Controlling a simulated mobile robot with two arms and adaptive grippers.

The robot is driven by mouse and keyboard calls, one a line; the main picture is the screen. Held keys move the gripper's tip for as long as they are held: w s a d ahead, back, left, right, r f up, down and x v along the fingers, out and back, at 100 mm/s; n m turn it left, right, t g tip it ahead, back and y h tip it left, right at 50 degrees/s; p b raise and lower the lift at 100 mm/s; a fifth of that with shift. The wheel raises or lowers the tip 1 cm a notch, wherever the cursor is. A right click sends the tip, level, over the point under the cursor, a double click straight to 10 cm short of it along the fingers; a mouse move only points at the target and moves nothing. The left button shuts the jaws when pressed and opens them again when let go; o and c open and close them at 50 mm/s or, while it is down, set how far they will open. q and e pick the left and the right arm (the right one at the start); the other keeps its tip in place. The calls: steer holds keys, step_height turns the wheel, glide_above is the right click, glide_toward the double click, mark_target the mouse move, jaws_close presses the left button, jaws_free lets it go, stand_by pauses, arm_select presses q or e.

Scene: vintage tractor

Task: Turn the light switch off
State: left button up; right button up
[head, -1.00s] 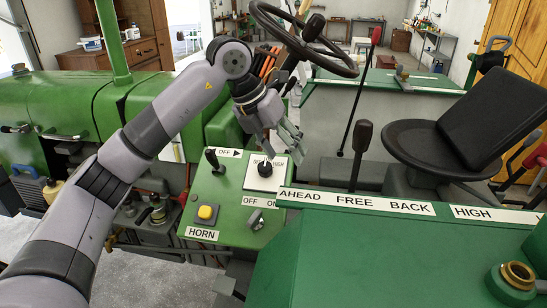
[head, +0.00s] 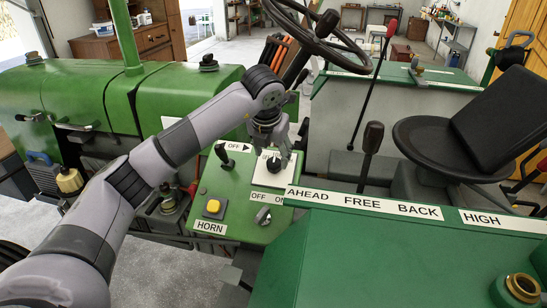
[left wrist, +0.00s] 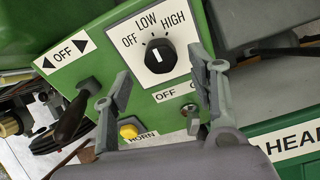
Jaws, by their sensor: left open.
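A black rotary knob (head: 274,165) sits on a white plate on the green control panel. In the left wrist view the knob (left wrist: 160,56) has OFF, LOW and HIGH printed around it. Its white mark points roughly upward in that view; I cannot tell exactly which label it matches. My left gripper (head: 276,149) is open just above the knob, fingers pointing down at the plate. In the left wrist view its two fingers (left wrist: 161,72) stand apart, with the knob visible in the gap between and beyond them. My right gripper is not in view.
The panel (head: 240,190) also carries a black lever (head: 223,154) labelled OFF, a yellow HORN button (head: 213,206) and a metal key switch (head: 263,216) labelled OFF ON. The steering wheel (head: 330,45) hangs close above. A gear lever (head: 372,138) stands to the right.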

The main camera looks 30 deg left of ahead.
mark_target(274, 163)
arm_select(q)
steer(key=p+x, duration=0.1)
steer(key=x, duration=0.3)
steer(key=shift+w+f, duration=0.2)
steer(key=shift+f, duration=0.25)
steer(key=c, duration=1.2)
steer(key=shift+o, duration=0.2)
